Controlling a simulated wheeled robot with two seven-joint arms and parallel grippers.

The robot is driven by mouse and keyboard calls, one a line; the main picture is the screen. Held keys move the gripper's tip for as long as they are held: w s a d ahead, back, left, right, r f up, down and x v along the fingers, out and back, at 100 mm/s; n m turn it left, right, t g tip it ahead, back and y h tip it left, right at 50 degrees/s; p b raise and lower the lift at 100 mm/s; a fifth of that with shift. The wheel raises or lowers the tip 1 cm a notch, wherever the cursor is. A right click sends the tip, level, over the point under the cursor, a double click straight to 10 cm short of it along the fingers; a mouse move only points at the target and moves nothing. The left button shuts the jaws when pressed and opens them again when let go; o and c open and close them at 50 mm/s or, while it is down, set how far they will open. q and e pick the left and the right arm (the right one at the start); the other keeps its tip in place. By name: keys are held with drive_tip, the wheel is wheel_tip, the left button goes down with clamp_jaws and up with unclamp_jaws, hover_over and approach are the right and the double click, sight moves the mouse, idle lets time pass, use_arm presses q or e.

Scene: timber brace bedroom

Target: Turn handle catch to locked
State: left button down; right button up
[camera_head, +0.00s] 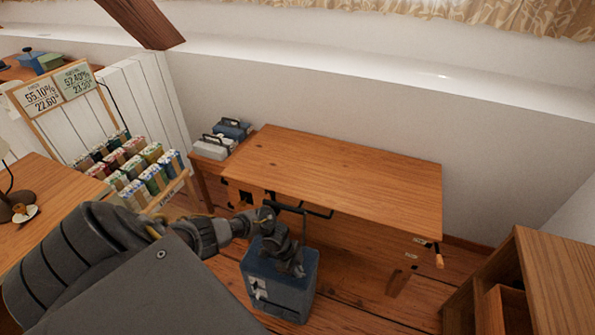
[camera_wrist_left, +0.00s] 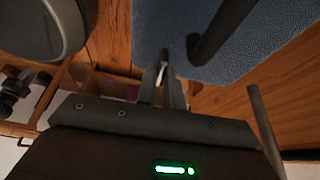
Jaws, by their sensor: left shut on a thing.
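A blue box (camera_head: 298,292) with a dark raised handle (camera_head: 304,226) and pale fittings on its front stands on the floor before the wooden table. My left gripper (camera_head: 289,264) is at the top of the box, beside the handle, and covers much of the lid. In the left wrist view the blue surface (camera_wrist_left: 255,45) fills the top, with the dark handle bar (camera_wrist_left: 222,32) crossing it. The narrow fingers are shut on a small pale piece, seemingly the handle catch (camera_wrist_left: 163,70); its turned position is unclear. My right gripper is in neither view.
The wooden table (camera_head: 350,175) stands just behind the box. Grey and blue cases (camera_head: 212,152) sit on a low stand to its left. A rack of cartons (camera_head: 130,165) is further left. A wooden cabinet (camera_head: 550,270) is at right. Bare floor lies right of the box.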

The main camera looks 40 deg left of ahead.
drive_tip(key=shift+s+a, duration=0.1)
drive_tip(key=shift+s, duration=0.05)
use_arm(q)
drive_tip(key=c, duration=1.5)
unclamp_jaws()
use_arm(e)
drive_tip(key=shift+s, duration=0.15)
use_arm(q)
drive_tip(key=p+v, duration=0.2)
drive_tip(key=v, duration=0.8)
drive_tip(key=shift+a+r, duration=0.1)
drive_tip(key=shift+r, duration=0.25)
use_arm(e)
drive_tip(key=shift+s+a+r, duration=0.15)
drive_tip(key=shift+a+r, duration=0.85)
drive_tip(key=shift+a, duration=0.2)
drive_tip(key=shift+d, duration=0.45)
